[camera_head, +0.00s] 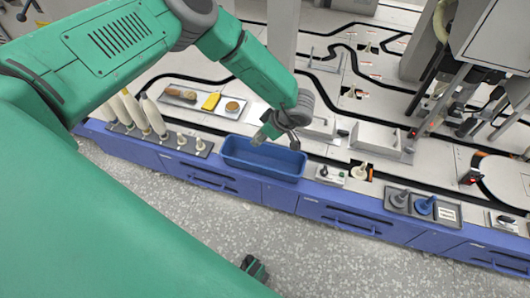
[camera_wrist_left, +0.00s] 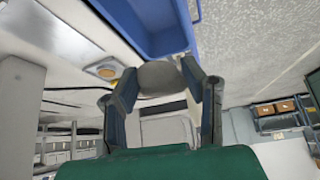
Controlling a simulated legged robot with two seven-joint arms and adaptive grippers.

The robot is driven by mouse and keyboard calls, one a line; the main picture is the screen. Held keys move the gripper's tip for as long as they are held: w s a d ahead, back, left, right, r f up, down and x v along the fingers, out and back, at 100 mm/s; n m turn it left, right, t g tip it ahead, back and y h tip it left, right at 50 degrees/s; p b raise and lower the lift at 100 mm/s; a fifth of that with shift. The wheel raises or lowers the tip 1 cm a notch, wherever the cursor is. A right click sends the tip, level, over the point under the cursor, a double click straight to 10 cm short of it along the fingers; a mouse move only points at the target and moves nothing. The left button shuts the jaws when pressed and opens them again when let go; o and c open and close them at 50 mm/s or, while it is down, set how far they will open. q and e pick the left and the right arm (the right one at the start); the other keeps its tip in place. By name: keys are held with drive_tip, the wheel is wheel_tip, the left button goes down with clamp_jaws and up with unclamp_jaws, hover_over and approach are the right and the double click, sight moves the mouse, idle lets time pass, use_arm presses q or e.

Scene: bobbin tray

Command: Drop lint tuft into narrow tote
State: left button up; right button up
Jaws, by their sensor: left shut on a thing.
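The narrow tote is a blue open bin (camera_head: 262,173) at the front edge of the counter in the head view. It also shows at the top of the left wrist view (camera_wrist_left: 160,40). My left gripper (camera_head: 278,138) is over the far right part of the tote, above its rim. In the left wrist view my left gripper (camera_wrist_left: 162,88) is shut on a grey, rounded lint tuft (camera_wrist_left: 160,78) between its fingertips. The tuft cannot be made out clearly in the head view.
A white tray (camera_head: 222,112) with brown and yellow items lies behind the tote. A dark rack (camera_head: 120,128) with tall white bobbins and small pegs stands left. A dark tray (camera_head: 437,213) with grey and blue spools is at right. Metal blocks stand behind the gripper.

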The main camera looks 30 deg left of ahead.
use_arm(q)
drive_tip(key=shift+d+f+b, duration=0.15)
drive_tip(key=shift+f+b, duration=0.4)
drive_tip(key=shift+f, duration=0.15)
wheel_tip(320, 180, down, 4)
drive_tip(key=b, duration=0.3)
drive_tip(key=shift+f+b, duration=0.15)
drive_tip(key=shift+b, duration=0.15)
drive_tip(key=o, duration=0.7)
drive_tip(key=v, duration=1.2)
drive_tip(key=shift+f, duration=0.15)
